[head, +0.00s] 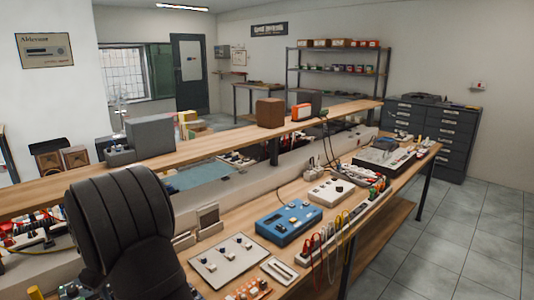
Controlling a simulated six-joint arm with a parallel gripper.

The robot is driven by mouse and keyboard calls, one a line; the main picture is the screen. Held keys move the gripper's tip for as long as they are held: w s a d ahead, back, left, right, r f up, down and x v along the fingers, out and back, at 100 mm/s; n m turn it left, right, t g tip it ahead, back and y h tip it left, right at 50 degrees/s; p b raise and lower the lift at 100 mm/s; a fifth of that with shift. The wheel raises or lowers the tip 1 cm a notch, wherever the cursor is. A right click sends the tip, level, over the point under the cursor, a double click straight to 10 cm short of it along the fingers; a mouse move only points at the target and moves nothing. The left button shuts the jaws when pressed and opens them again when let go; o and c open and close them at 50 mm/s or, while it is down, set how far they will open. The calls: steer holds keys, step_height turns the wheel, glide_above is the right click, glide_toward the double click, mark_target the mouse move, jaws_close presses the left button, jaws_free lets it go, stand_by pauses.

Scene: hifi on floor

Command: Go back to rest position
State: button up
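The task names no object, and only the head view is given. My gripper is not in this view, and no part of my arm can be made out for sure. What it may hold cannot be seen.
A black padded chair back (120,228) stands close at lower left. A long wooden workbench (378,212) carries a blue instrument box (289,222), panels and cables. A raised shelf (228,140) runs along it. Grey drawer cabinets (432,135) stand behind. Tiled floor (470,240) at right is clear.

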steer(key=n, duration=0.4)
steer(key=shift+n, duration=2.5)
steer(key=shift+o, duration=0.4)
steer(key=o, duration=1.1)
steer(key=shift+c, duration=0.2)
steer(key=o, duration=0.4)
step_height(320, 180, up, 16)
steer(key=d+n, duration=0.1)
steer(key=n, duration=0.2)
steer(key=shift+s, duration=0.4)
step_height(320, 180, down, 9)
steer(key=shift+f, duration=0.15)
